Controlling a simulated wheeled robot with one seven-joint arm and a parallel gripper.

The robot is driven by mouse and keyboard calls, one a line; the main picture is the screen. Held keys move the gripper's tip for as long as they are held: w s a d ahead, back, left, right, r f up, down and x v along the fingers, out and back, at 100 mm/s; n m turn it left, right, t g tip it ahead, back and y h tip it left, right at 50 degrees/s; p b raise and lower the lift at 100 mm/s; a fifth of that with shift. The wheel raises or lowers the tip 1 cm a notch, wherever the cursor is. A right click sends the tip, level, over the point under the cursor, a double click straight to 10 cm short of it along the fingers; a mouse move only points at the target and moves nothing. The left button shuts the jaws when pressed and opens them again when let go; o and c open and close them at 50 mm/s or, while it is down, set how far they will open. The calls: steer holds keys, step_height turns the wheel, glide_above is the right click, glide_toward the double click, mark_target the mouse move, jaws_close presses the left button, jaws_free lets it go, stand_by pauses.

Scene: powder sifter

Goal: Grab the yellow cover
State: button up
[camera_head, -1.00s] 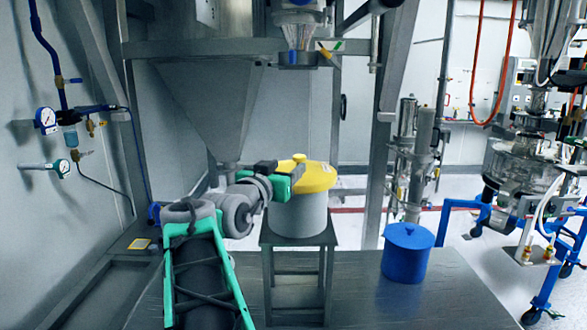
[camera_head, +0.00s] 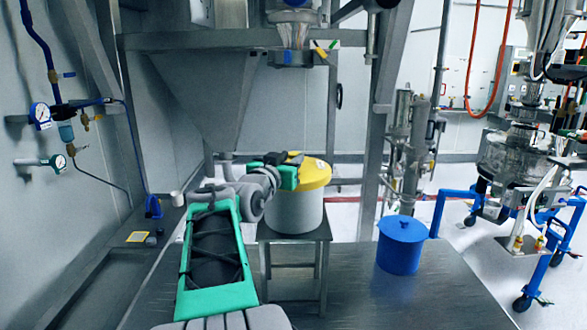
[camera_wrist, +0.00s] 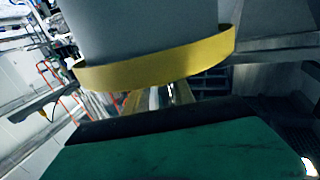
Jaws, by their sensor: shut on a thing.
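The yellow cover (camera_head: 316,174) sits on top of a white-grey drum (camera_head: 296,211), which stands on a small metal stand. My gripper (camera_head: 291,168) comes in from the left above the cover, at its knob, and is shut on the cover. My gripper's green end partly hides the knob and the cover's left side. In the wrist view the cover's yellow rim (camera_wrist: 150,70) and the grey drum wall (camera_wrist: 135,30) appear upside down.
A blue lidded pot (camera_head: 402,248) stands on the metal table to the right of the stand (camera_head: 270,237). A metal hopper (camera_head: 205,95) and frame posts rise close behind. Gauges and hoses are on the left wall. The table's front right is clear.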

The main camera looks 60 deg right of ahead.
jaws_close()
steer(key=shift+r, duration=0.1)
